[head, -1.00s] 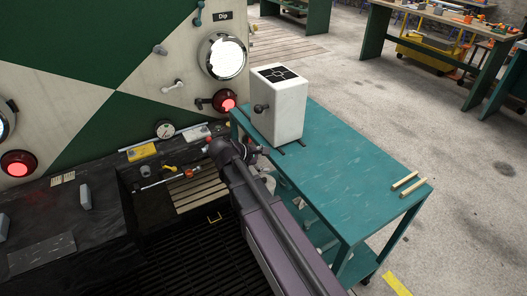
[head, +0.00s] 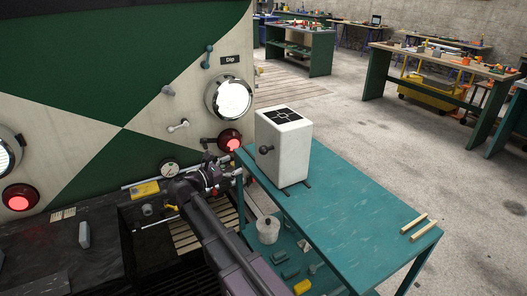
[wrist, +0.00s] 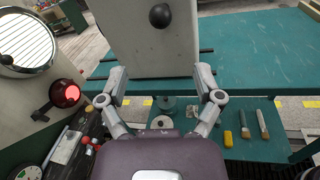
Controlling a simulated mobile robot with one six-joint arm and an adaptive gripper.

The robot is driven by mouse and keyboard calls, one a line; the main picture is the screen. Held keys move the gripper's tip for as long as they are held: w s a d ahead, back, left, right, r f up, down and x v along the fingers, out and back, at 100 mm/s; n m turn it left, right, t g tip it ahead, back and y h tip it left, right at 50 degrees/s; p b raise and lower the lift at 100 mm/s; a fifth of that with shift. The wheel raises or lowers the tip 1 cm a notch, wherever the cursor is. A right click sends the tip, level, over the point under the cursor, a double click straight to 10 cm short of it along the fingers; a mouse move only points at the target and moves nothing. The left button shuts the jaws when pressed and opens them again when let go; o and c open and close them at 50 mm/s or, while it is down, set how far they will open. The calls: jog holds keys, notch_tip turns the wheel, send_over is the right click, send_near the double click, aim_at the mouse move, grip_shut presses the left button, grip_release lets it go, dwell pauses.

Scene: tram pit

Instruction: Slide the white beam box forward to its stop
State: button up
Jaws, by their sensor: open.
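The white beam box (head: 293,157) stands upright on the teal table near its left end, with a black target pattern on top. A dark round knob (head: 265,149) sticks out of its side face and also shows at the top of the wrist view (wrist: 160,15). Dark rails (wrist: 205,78) run under the box. My gripper (head: 232,170) is left of the table end, beside the panel's red lamp. In the wrist view my gripper (wrist: 161,75) is open and empty, its fingers apart with the box's lower face beyond them. Contact with the box cannot be told.
The teal table (head: 360,220) has two wooden sticks (head: 414,226) at its right end. Its lower shelf holds a grey canister (head: 268,230) and small tools. The green and white panel (head: 120,100), with round lamps, stands close on the left. Open floor lies right of the table.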

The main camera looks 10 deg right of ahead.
aim_at(264, 151)
jog(key=shift+d, duration=0.1)
jog(key=shift+x, duration=6.85)
jog(key=shift+f, duration=0.1)
jog(key=shift+w, duration=0.1)
grip_shut()
